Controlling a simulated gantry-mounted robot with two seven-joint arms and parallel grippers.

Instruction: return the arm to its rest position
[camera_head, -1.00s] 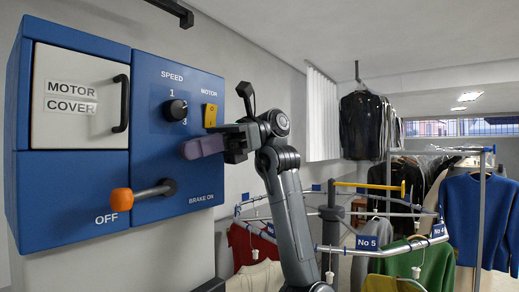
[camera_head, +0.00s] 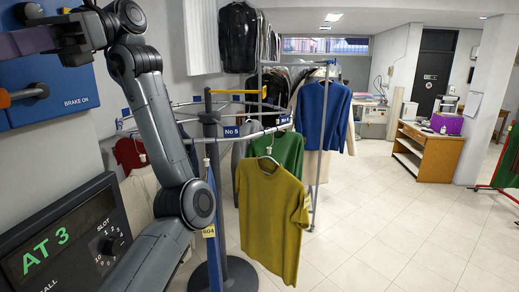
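One arm of mine, which I take for the left, rises from the bottom left of the head view and bends back toward the left edge. Its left gripper (camera_head: 22,42) is in front of the blue machine panel at the upper left, and its tips are at the picture's edge. The purple-grey fingers lie together, with nothing seen between them. My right gripper is not in view.
Below the blue panel (camera_head: 60,78) is a dark console (camera_head: 45,238) reading "AT 3". A garment carousel with a mustard shirt (camera_head: 272,222) and green shirt (camera_head: 288,152) stands beside the arm. A blue sweater (camera_head: 318,112) hangs behind. The tiled floor (camera_head: 390,235) at right is clear.

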